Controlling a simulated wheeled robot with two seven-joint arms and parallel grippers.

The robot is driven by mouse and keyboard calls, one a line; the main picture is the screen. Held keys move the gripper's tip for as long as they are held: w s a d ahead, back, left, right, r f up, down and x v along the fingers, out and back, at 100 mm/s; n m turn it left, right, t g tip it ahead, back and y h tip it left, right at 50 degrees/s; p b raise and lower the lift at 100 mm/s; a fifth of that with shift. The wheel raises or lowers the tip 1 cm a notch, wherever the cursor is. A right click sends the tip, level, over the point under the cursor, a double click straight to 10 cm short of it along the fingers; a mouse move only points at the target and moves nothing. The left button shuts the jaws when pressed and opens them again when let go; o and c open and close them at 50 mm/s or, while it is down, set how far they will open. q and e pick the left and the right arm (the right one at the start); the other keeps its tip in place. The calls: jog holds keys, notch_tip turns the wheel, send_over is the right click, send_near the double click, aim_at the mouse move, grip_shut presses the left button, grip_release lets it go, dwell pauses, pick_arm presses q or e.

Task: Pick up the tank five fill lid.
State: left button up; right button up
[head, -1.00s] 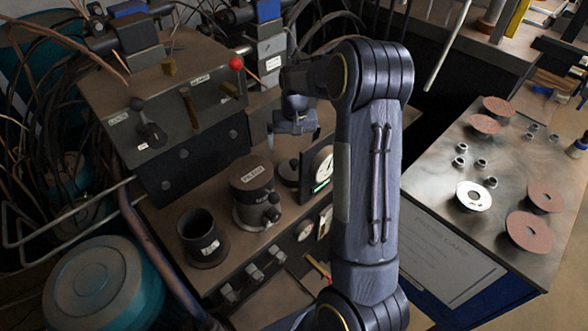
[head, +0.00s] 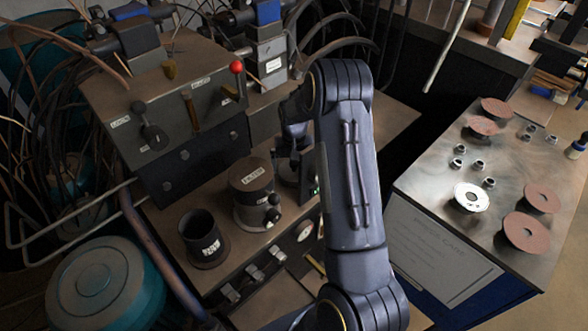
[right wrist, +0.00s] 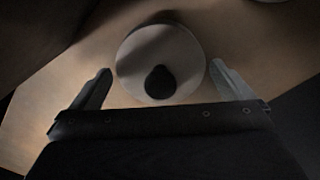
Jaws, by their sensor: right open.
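A pale round lid with a dark knob (right wrist: 160,82) lies in the right wrist view, seen from above. In the head view a small round lid (head: 286,172) sits on the bench right of the capped grey cylinder, mostly hidden by my right gripper. I cannot read a label naming it tank five. My right gripper (right wrist: 160,70) is open, with one finger on each side of the lid and the knob between them; I see no contact. In the head view the right gripper (head: 296,153) hangs over the lid. My left gripper is not in view.
The capped grey cylinder (head: 252,195) and an open dark cup (head: 202,236) stand left of the lid. A lever box (head: 165,120) stands behind. A metal table (head: 430,185) at right holds flap discs (head: 526,232) and several small nuts. A teal drum (head: 105,290) is lower left.

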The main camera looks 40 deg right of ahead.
jog(key=shift+c, duration=0.4)
jog(key=c, duration=0.8)
